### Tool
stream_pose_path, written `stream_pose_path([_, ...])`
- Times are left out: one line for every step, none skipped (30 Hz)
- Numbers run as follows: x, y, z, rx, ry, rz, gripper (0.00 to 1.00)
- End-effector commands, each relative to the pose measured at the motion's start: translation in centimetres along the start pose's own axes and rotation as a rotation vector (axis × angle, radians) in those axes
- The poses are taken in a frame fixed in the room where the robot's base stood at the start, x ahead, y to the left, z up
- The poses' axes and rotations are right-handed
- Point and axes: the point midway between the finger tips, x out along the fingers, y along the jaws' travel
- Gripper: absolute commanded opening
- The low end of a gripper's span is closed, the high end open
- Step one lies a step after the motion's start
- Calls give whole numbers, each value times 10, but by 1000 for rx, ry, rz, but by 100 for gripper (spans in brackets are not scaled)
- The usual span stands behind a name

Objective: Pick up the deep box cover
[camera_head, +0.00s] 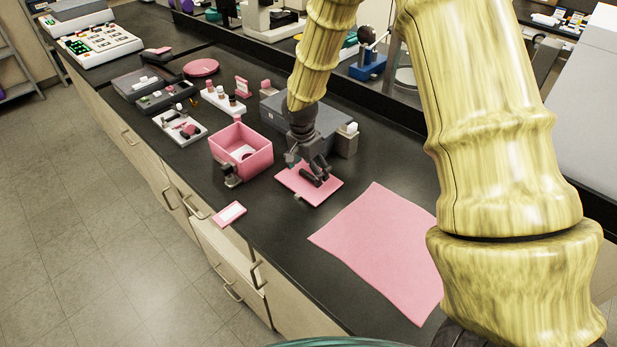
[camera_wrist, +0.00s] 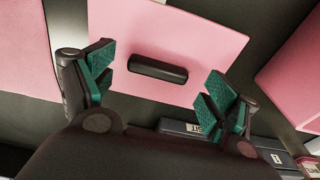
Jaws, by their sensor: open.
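The deep box cover (camera_head: 326,193) is a flat pink plate with a dark bar handle on top. It lies on the black bench right of the open pink box (camera_head: 258,162). My gripper (camera_head: 316,175) is over the cover, pointing down. In the wrist view the cover (camera_wrist: 205,42) shows with its black handle (camera_wrist: 157,69) between the open, green-padded fingers of my gripper (camera_wrist: 160,88). The fingers are on either side of the handle, apart from its ends in the picture. Their exact height above the cover is hard to tell. Part of the cover is hidden behind the gripper in the head view.
A large pink mat (camera_head: 380,245) lies right of the cover. A grey instrument (camera_head: 325,122) stands just behind my gripper. A small pink-and-white item (camera_head: 229,214) lies near the front edge. White trays with small parts (camera_head: 180,128) are farther left. Bare bench surrounds the cover's front.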

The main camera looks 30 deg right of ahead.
Motion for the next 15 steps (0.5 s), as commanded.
stream_pose_path([3,0,0,-1,0,1,88])
stream_pose_path([4,0,0,-1,0,0,88])
stream_pose_path([7,0,0,0,0,1,88])
stream_pose_path([8,0,0,0,0,1,88])
stream_pose_path([9,0,0,0,0,1,88])
stream_pose_path([10,0,0,0,0,0,88])
stream_pose_path([11,0,0,0,0,0,88])
stream_pose_path([11,0,0,0,0,0,88])
stream_pose_path([11,0,0,0,0,-1,88])
stream_pose_path([11,0,0,0,0,-1,88])
stream_pose_path([11,0,0,0,0,-1,88])
stream_pose_path([11,0,0,0,0,-1,88])
stream_pose_path([11,0,0,0,0,-1,88])
stream_pose_path([11,0,0,0,0,-1,84])
stream_pose_path([11,0,0,0,0,-1,77])
